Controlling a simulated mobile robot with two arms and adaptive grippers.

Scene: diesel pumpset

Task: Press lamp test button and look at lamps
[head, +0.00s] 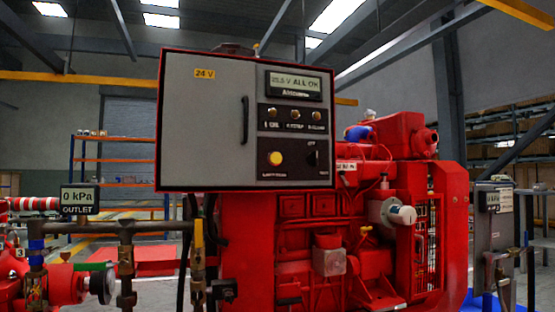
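The grey control panel (206,140) with a red rim faces me in the upper middle of the head view. Its display (295,85) reads about "25.5 V ALL OK"; the first digits are blurred. Below it is a row of three small round lamps (295,114), pale brownish, with labels too small to read surely. I cannot tell whether any is lit. Lower on the black plate is a round yellow button (275,158); its label is too small to read. A dark rotary switch (312,158) sits to its right. Neither of my grippers shows, and nothing covers the panel front.
A red diesel engine (390,220) stands behind and below the panel. Pipes with valves (125,255) and an outlet gauge (79,199) reading 0 kPa stand at the left. A grey box (495,230) stands at the right. The space before the panel looks clear.

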